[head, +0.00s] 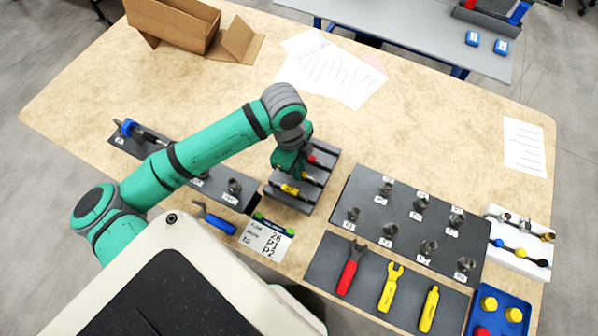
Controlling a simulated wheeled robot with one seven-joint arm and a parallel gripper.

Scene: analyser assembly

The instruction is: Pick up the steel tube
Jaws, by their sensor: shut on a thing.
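My gripper (291,170) points down over a dark grey tray (293,204) near the middle of the table. Its fingertips are largely hidden by the wrist and the tray's contents. It is shut on a thin part in the tray, which looks like the steel tube, though the wrist hides most of it. Slim rods with red (313,160) and yellow (290,189) pieces lie in the tray close to the fingers. I cannot tell whether the held part is clear of the tray.
Right of the tray is a grey panel of labelled metal fittings (389,230). In front lie a red wrench (352,268) and yellow tools (390,287). A white rack (527,266) and blue bin (511,327) stand at right. A cardboard box (175,22) and papers (335,75) lie behind.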

